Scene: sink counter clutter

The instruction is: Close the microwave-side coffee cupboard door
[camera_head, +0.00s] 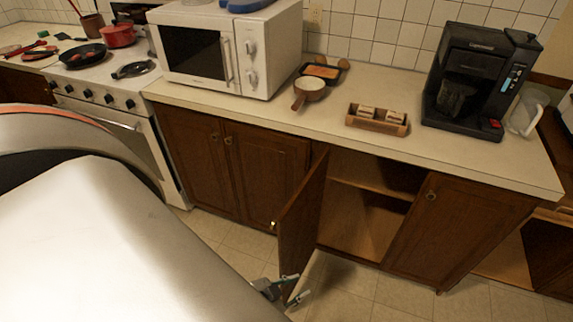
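The brown wooden cupboard door (303,208) stands swung out from the counter front, below and to the right of the microwave (228,50). A small bright knob (273,224) shows near its free edge. The cupboard opening (365,205) beside it is uncovered, showing a shelf and an empty-looking inside. My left gripper (297,288) is low by the bottom of the door, near its free edge. Its two fingers are apart. I cannot tell whether it touches the door. My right gripper is not in view.
A shut door (445,230) stands right of the opening; another open cupboard (515,255) is at far right. The counter holds a black coffee maker (475,75), a wooden tray (377,120) and a small pan (309,88). The tiled floor (345,290) looks clear.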

